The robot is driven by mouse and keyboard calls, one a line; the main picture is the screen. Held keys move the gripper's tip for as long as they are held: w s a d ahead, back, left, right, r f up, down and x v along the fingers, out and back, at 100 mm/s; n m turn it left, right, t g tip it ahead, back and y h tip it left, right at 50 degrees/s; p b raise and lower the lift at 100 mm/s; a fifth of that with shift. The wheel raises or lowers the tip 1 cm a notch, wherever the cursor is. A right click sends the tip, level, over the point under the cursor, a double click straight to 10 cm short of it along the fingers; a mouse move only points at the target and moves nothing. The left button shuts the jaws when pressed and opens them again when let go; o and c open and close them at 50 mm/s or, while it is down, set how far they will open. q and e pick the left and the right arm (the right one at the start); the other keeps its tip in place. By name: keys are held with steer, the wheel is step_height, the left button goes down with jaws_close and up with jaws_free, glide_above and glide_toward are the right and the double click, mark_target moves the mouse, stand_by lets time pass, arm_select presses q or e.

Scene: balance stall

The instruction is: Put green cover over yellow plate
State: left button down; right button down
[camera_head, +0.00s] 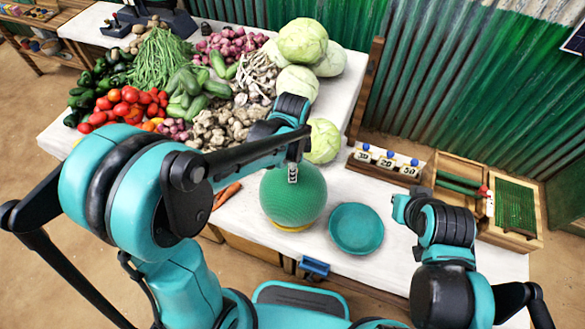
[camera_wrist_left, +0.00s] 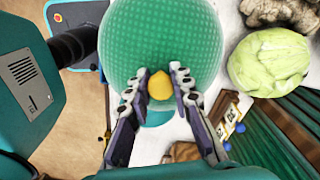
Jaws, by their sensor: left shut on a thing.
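The green cover (camera_head: 293,200) is a meshed dome on the white table, in the middle of the head view. Its yellow knob (camera_wrist_left: 160,86) shows in the left wrist view. My left gripper (camera_head: 293,175) comes down from above and is shut on the knob. A thin yellow edge of the yellow plate (camera_head: 292,229) shows under the near side of the cover; the rest is hidden. The cover is directly above the plate; I cannot tell whether it touches it. My right arm is bent at the right, and the state of its gripper (camera_head: 402,207) is unclear.
A teal plate (camera_head: 356,229) lies just right of the cover. A cabbage (camera_head: 323,141) sits behind it, with heaped vegetables at the back left. Carrots (camera_head: 228,193) lie to the left. A wooden number stand (camera_head: 386,163) and wooden trays (camera_head: 512,207) stand at the right.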

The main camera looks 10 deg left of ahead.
arm_select(q)
steer(key=shift+f+b, duration=4.55)
steer(key=shift+f, duration=1.5)
steer(key=c, duration=0.7)
jaws_free()
steer(key=shift+r, duration=0.2)
steer(key=shift+r+p, duration=2.75)
steer(key=shift+r, duration=0.65)
